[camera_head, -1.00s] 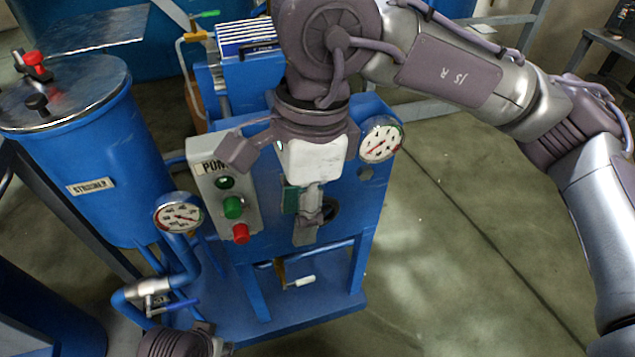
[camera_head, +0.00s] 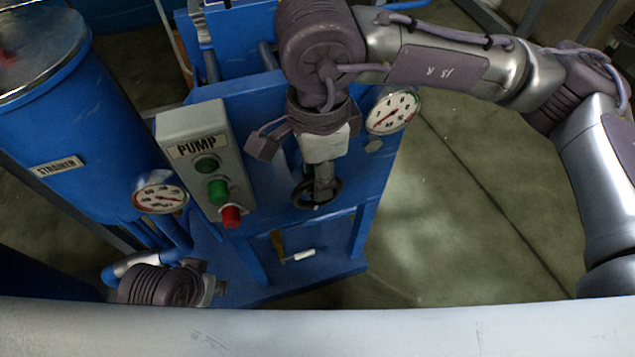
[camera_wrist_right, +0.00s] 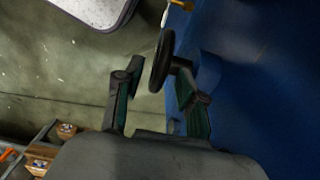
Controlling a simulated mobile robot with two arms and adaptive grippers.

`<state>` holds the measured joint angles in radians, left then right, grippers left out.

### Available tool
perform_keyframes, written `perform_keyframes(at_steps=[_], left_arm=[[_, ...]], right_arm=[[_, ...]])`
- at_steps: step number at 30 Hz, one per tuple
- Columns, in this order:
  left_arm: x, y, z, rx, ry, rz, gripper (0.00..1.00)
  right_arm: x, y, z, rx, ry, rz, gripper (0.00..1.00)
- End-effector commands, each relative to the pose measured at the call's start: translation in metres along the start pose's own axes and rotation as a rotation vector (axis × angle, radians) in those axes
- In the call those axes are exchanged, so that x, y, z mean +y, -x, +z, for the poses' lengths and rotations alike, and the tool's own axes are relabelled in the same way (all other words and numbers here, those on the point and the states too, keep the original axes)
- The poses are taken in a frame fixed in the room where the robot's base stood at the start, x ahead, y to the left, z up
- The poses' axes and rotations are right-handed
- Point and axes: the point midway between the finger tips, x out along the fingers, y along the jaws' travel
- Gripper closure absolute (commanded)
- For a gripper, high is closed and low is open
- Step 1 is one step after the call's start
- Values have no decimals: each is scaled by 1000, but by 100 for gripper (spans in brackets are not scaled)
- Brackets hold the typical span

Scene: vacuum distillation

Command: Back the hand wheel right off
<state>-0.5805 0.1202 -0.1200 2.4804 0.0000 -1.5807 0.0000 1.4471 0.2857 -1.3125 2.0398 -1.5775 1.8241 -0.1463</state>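The black hand wheel (camera_head: 306,197) is on the front of the blue pump stand, below my right gripper (camera_head: 322,185), which partly hides it. In the right wrist view the hand wheel (camera_wrist_right: 160,62) shows nearly edge-on. There my right gripper (camera_wrist_right: 157,68) is open, with one finger on each side of the wheel's rim. A gap shows between the left finger and the rim; contact on the right side cannot be told. My left gripper (camera_head: 212,289) is low at the left, partly hidden, and its opening cannot be made out.
The grey pump box (camera_head: 198,150), with green and red buttons, stands left of the wheel. One gauge (camera_head: 393,112) is at upper right, another gauge (camera_head: 160,195) at left beside the blue strainer tank (camera_head: 75,130). Floor at right is clear.

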Motion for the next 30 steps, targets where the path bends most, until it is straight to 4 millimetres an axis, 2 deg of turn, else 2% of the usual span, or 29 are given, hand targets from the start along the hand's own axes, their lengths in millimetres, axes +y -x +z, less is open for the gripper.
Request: perform_keyframes(at_steps=[1,6,17,20,24,25,30], left_arm=[[0,-2,1,1,0,0,64],[0,-4,1,1,0,0,64],[0,-4,1,1,0,0,64],[0,-4,1,1,0,0,64],[0,-5,1,1,0,0,64],[0,-5,1,1,0,0,64],[0,-5,1,1,0,0,64]], right_arm=[[1,-10,0,-1,1,3,60],[0,-27,0,0,0,1,60],[0,-32,0,-1,1,0,60],[0,-32,0,-1,1,0,74],[0,-32,0,-1,1,0,97],[0,-32,0,-1,1,0,100],[0,-32,1,3,1,0,100]])
